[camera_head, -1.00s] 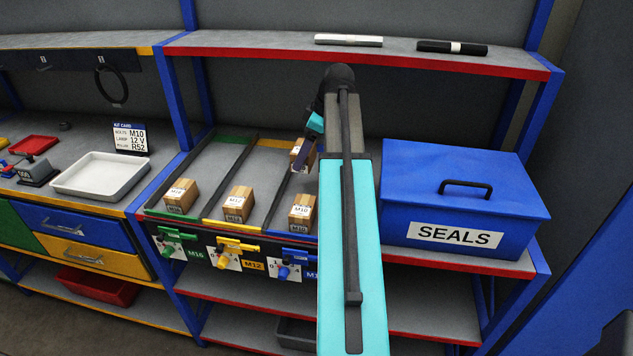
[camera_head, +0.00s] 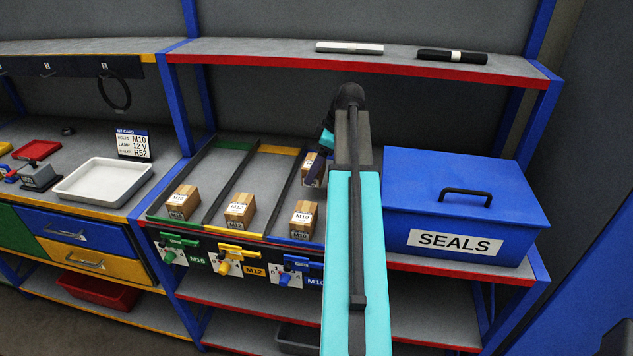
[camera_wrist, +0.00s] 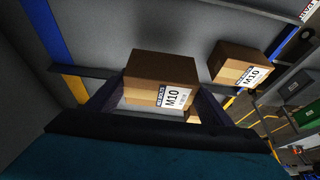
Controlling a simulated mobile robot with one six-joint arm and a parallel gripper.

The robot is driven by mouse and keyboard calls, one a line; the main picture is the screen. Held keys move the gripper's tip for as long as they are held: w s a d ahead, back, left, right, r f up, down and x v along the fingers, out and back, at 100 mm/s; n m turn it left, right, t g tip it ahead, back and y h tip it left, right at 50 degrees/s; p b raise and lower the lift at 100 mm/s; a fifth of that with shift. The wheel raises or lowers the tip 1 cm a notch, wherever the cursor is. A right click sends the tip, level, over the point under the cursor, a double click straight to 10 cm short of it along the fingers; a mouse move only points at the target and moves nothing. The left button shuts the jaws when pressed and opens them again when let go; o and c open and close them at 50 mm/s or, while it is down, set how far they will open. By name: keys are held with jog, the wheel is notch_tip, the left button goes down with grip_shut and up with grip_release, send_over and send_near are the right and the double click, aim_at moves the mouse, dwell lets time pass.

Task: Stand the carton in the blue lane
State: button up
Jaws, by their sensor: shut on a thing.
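My gripper (camera_wrist: 160,92) is shut on a brown carton (camera_wrist: 162,78) with a white M10 label, one finger on each side. In the head view the held carton (camera_head: 311,165) is upright at the rear of the blue lane, right of the dark divider. I cannot tell whether it touches the lane floor. My arm hides part of the lane and most of my gripper (camera_head: 318,163). A second M10 carton (camera_head: 303,218) stands at the front of the blue lane, apart from the held one; it also shows in the wrist view (camera_wrist: 240,66).
An M12 carton (camera_head: 239,210) stands in the yellow lane and another carton (camera_head: 182,202) in the green lane. Dark dividers (camera_head: 231,186) separate the lanes. A blue SEALS box (camera_head: 460,210) stands right of my arm. A red-edged shelf (camera_head: 350,61) is above.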

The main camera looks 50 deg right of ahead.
aim_at(323, 167)
jog(key=shift+f+p, duration=0.3)
jog(key=shift+f, duration=1.15)
jog(key=shift+f, duration=0.1)
jog(key=shift+f+p, duration=0.6)
jog(key=shift+f, duration=1.2)
jog(key=shift+f, duration=0.1)
jog(key=o, duration=1.5)
jog(key=shift+r, duration=0.2)
jog(key=b+v, duration=0.3)
jog(key=v, duration=0.7)
jog(key=shift+d+b, duration=0.1)
jog(key=shift+b, duration=0.2)
jog(key=shift+v, duration=0.9)
jog(key=shift+s, duration=0.1)
